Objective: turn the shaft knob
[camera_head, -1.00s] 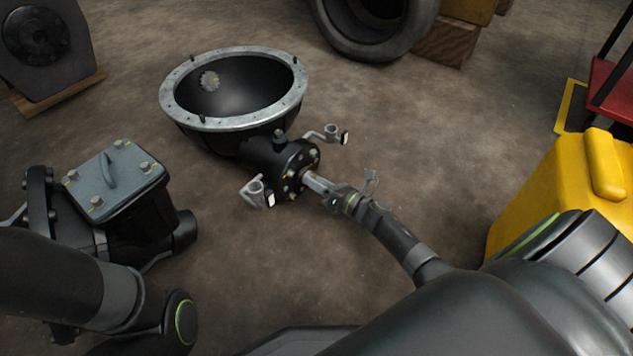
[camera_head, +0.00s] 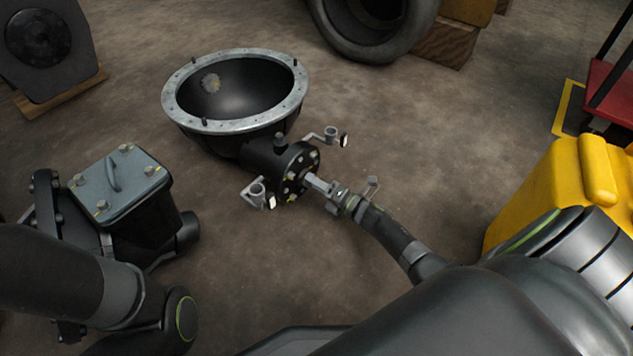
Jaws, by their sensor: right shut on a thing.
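The black housing (camera_head: 262,160) with a wide bowl (camera_head: 236,128) lies on the floor left of centre. Its bolted round flange (camera_head: 301,168) faces lower right, and the pale metal shaft knob (camera_head: 317,184) sticks out of the flange's middle. My right gripper (camera_head: 331,193) reaches in from the lower right and is shut on the outer end of the shaft knob, hiding that end.
Two pale brackets flank the flange, one above right (camera_head: 326,135) and one below left (camera_head: 258,193). A dark unit with a grey bolted lid (camera_head: 120,182) stands at left. A yellow container (camera_head: 545,190) stands at right. A tyre (camera_head: 374,25) lies at the back.

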